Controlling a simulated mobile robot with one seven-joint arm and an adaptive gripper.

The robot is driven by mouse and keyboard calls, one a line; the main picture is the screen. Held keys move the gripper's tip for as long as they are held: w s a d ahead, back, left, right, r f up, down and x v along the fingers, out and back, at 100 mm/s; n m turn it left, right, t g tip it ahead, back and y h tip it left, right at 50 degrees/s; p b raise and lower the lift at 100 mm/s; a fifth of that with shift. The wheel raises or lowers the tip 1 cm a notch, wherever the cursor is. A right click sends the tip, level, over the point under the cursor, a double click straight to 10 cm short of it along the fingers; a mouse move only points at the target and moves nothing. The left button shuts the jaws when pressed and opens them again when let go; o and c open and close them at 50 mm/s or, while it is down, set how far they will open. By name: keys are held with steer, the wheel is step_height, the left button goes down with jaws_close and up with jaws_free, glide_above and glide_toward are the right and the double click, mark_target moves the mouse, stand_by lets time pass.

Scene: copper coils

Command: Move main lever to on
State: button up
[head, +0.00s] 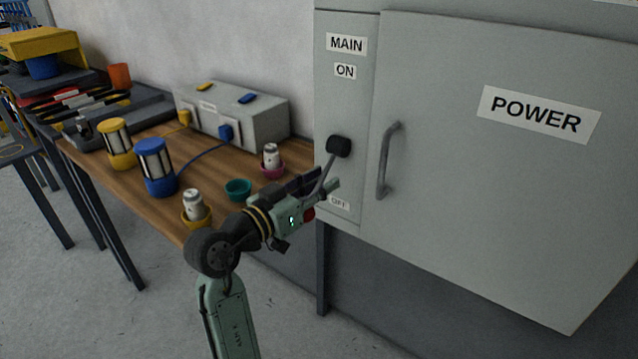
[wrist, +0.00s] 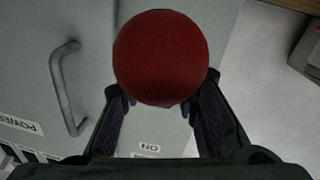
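The main lever is on the left panel of the grey cabinet. Its black pivot (head: 339,147) sits at mid height, and its grey shaft (head: 325,176) slants down and left. A red knob (head: 309,213) is at the low end, near the OFF label (head: 339,204), partly hidden by my gripper. My gripper (head: 328,181) is at the lever's lower part, with fingers spread. In the wrist view the red knob (wrist: 160,58) looms large across the gap between the two fingers (wrist: 161,100). I cannot tell whether either finger touches it.
The ON label (head: 345,71) is high on the same panel. The POWER door (head: 500,180) with its grey handle (head: 388,160) is to the right. A wooden table (head: 165,205) with lanterns, cups and a grey box (head: 235,115) stands to the left, close beside my arm.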

jaws_close()
stand_by(0.7)
